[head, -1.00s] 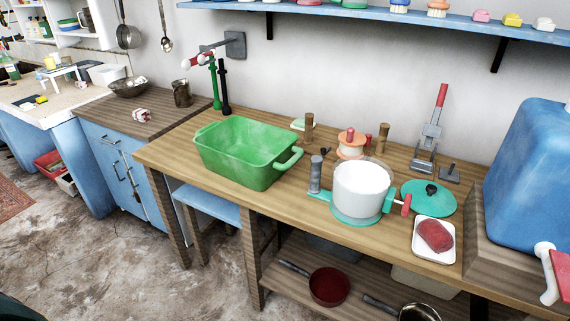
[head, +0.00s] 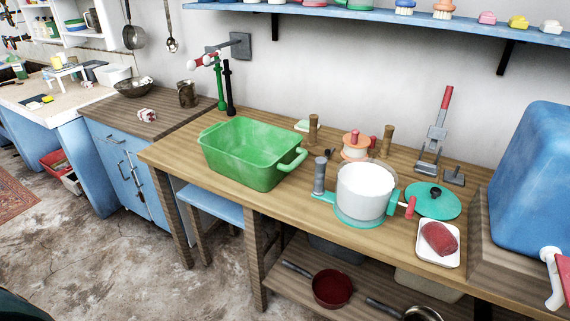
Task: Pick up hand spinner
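What looks like the hand spinner (head: 364,192) stands upright on the wooden workbench in the head view, right of the middle. It is a white drum in a teal ring base, with a grey upright grip on its left and a red crank handle on its right. A teal lid (head: 420,203) with a dark knob lies at its right on the bench. Neither of my grippers is in view, and nothing is seen touching the spinner.
A green tub (head: 245,168) stands left of the spinner. Behind it is an orange and cream piece with red knobs (head: 356,148). A white tray (head: 429,253) with a red lump is at front right, near a blue tank (head: 540,180). Bare bench (head: 290,210) lies between tub and spinner.

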